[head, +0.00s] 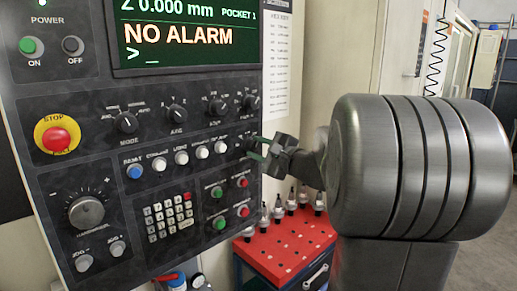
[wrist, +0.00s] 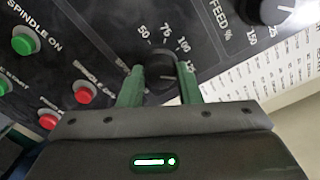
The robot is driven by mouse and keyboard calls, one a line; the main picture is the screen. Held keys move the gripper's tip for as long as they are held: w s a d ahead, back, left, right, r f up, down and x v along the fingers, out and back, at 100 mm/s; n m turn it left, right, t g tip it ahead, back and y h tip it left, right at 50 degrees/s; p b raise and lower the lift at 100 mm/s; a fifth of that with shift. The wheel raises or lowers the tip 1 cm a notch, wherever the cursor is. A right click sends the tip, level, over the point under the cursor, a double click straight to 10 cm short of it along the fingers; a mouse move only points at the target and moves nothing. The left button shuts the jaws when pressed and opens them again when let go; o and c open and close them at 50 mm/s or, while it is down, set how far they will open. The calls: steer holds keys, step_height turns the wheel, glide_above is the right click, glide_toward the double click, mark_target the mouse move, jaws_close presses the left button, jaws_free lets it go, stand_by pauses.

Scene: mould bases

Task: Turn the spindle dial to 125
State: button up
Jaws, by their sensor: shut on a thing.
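The spindle dial (wrist: 160,72) is a dark round knob on the black control panel, seen in the wrist view. Pale numbers are printed around it, among them 50, 75 and 100. My gripper (wrist: 160,76) has its two green fingers on either side of the knob, shut on it. In the head view my gripper (head: 261,147) reaches the panel's right edge, and its fingers largely hide the dial there. I cannot make out the dial's pointer mark clearly, so its setting is unclear.
The feed dial (wrist: 288,10) is close by in the wrist view. Red and green buttons (head: 217,222) lie below my gripper. The red emergency stop (head: 57,139) is far left. A red tool cart (head: 270,255) with several holders stands below right.

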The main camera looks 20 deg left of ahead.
steer(key=o, duration=1)
steer(key=shift+d, duration=0.1)
steer(key=b+v, duration=0.3)
steer(key=v, duration=1)
steer(key=shift+s+d+f+b, duration=0.1)
steer(key=shift+s+d+b, duration=0.1)
steer(key=shift+d+b, duration=0.15)
steer(key=shift+a, duration=0.15)
steer(key=p+x, duration=0.3)
steer(key=x, duration=1)
steer(key=shift+w+a+p, duration=0.2)
steer(key=shift+a+p, duration=0.1)
steer(key=shift+p, duration=0.05)
